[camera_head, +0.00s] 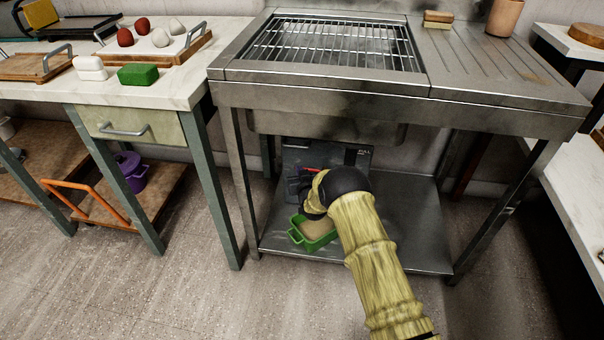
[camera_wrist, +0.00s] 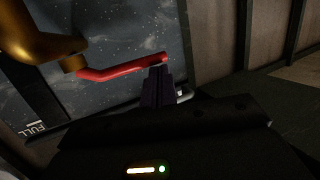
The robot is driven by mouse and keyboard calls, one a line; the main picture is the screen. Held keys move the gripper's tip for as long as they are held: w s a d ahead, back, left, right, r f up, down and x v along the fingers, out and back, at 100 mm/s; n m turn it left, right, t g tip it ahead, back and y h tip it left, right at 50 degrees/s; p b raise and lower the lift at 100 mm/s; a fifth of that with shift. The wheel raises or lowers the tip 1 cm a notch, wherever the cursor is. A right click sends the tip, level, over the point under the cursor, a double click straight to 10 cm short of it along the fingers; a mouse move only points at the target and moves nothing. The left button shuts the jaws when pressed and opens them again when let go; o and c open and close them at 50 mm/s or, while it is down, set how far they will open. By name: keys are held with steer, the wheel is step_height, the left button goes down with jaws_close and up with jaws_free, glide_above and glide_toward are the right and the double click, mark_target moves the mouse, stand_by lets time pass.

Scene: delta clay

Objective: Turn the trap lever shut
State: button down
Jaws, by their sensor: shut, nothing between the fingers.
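The red trap lever (camera_wrist: 118,71) runs roughly sideways in the wrist view, from a brass pipe fitting (camera_wrist: 72,62) on the left to its free end in the middle. It shows as a small red piece (camera_head: 311,170) in the head view, partly hidden by my arm. The dark speckled trap box (camera_head: 358,154) stands behind it under the sink. My gripper (camera_wrist: 158,85) is shut and empty, with its fingertips at the lever's free end; I cannot tell whether they touch. In the head view my gripper (camera_head: 297,186) is dark and partly hidden by my wrist.
A green tub (camera_head: 316,238) with beige contents stands on the metal lower shelf (camera_head: 412,220) below my wrist. The sink's legs (camera_head: 233,170) and basin frame the space. A worktable (camera_head: 185,95) stands left; the floor in front is clear.

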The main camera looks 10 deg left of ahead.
steer(key=s+r+p, duration=0.5)
steer(key=s+p, duration=0.2)
steer(key=s, duration=0.5)
steer(key=shift+r, duration=0.15)
steer(key=shift+a, duration=0.15)
